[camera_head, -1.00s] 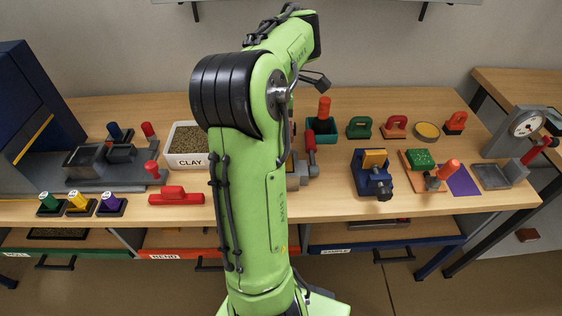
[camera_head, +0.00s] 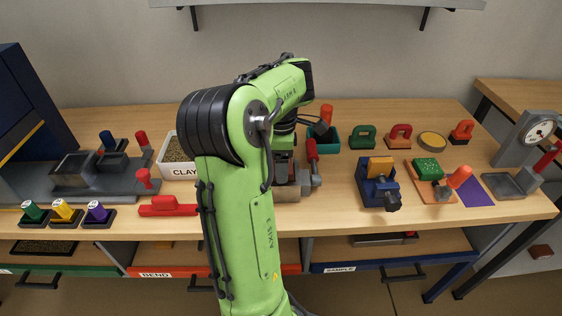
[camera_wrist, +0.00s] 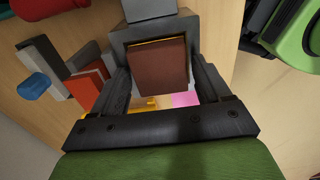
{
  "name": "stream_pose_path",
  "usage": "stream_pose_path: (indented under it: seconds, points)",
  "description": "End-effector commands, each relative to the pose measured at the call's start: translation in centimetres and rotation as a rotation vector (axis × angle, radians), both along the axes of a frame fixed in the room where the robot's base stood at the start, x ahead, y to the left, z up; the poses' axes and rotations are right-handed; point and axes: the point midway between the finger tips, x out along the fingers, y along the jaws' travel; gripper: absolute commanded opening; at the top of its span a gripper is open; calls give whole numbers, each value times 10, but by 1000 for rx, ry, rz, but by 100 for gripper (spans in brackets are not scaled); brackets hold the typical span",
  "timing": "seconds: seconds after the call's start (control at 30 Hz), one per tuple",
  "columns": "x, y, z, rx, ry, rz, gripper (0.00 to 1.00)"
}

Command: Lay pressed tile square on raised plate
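In the wrist view a brown-red square tile (camera_wrist: 160,65) lies between the two dark fingers of my gripper (camera_wrist: 158,60), with a dark grey frame (camera_wrist: 122,36) around its far side. The fingertips are close to the tile's two sides; I cannot tell whether they press on it. In the head view my arm hides the gripper and tile, over a small grey press-like device with a red handle (camera_head: 312,150). I cannot single out the raised plate with certainty; a blue stand with an orange-yellow top (camera_head: 380,166) is to the right of the arm.
A CLAY bin (camera_head: 180,168) and red-handled tool (camera_head: 168,206) stand left of the arm. On the right are an orange board with a green block (camera_head: 428,168), a purple sheet (camera_head: 473,191) and a dial scale (camera_head: 527,132). Some bare bench lies right of the arm.

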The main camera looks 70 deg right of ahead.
Motion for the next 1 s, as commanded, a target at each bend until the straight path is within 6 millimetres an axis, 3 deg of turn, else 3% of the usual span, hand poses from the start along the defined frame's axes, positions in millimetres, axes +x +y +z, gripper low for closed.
stream_pose_path:
  seconds: [0.07, 0.53, 0.8, 1.0]
  points:
    - [0, 0, 0, 0, 0, 0, 89]
    - [0, -1, 9, -6, -3, -1, 89]
    - [0, -2, 84, -6, -2, -1, 89]
    - [0, -1, 120, -2, -2, -1, 89]
